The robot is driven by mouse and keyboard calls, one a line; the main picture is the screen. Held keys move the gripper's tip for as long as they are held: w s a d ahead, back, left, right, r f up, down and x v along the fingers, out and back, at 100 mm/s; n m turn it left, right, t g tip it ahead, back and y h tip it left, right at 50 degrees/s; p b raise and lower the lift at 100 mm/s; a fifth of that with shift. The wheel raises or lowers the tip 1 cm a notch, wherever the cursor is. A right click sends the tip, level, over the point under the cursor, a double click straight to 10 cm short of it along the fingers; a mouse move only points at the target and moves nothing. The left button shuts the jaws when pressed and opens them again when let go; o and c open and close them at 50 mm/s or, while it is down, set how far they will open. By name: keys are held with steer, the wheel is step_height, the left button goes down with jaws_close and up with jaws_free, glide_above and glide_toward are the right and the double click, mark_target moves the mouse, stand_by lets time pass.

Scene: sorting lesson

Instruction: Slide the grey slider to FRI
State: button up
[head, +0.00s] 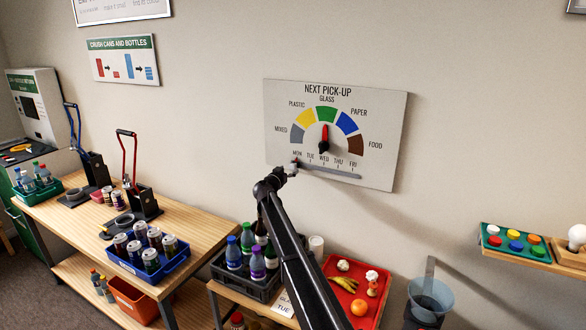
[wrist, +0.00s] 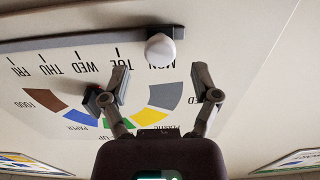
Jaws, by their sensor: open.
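The pick-up board (head: 285,105) hangs on the wall and carries a day slot running from MON to FRI. The grey slider (wrist: 160,48) has a pale rounded knob and sits at the MON end of the slot (wrist: 60,43). The wrist view shows the board upside down, with FRI at far left. My gripper (wrist: 160,75) is open and empty, its two fingers apart, with the knob beyond the fingertips and between their lines. In the head view my gripper (head: 283,175) is at the board's lower left, and it partly hides the slider there.
The dial's red pointer (head: 324,134) points up towards GLASS, above the slot. Below the board stand a dark crate of bottles (head: 230,275) and a red tray (head: 331,265) with food items.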

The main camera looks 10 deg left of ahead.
mark_target(292, 167)
steer(key=shift+x, duration=2)
steer(key=shift+c, duration=0.2)
steer(key=shift+s, duration=0.1)
jaws_close()
